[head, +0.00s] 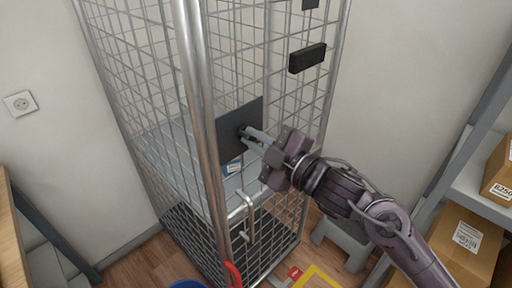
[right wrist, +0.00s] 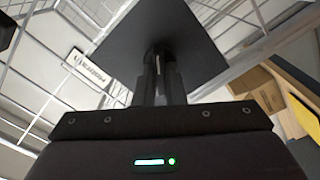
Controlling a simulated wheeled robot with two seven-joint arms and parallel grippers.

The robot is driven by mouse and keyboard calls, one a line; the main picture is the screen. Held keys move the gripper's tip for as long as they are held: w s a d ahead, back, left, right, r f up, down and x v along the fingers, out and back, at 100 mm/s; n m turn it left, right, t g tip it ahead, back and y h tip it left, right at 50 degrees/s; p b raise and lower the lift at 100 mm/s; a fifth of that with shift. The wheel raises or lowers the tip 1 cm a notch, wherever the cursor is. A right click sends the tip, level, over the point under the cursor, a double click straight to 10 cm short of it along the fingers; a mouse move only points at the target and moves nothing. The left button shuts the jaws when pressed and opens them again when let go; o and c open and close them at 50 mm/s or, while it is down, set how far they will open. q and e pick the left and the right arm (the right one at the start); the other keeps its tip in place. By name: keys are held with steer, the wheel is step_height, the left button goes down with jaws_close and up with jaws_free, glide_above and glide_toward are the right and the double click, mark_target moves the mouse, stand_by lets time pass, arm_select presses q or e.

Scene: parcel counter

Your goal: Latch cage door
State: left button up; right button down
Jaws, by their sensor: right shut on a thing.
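The wire-mesh roll cage (head: 203,110) stands in front of me, with a mesh door side facing right. A dark square plate (head: 232,148) is fixed on that side, and it also shows large in the right wrist view (right wrist: 165,35). My right gripper (head: 247,133) reaches in from the right and is shut on a small dark knob (head: 241,131) on the plate; the fingers hide most of it. A pale metal latch rod (head: 246,206) with a bent handle sits lower on the mesh. Whether it is engaged, I cannot tell. My left gripper is out of view.
A black handle block (head: 307,58) is on the upper mesh. A red hooked piece (head: 233,273) is at the cage's lower front. A grey step stool (head: 342,242) stands on the floor at right. Shelving with cardboard boxes (head: 462,240) is at far right, a wooden counter (head: 12,235) at left.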

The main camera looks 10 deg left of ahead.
steer(key=shift+f+n+b, duration=0.15)
steer(key=shift+n+b, duration=1.5)
steer(key=shift+n, duration=0.15)
steer(key=shift+f+n+b, duration=0.1)
steer(key=shift+n+b, duration=1.5)
steer(key=shift+n, duration=0.2)
steer(key=c, duration=1.5)
jaws_free()
steer(key=b+v, duration=0.1)
steer(key=v, duration=0.6)
steer(key=shift+s+d, duration=0.25)
steer(key=shift+d, duration=0.1)
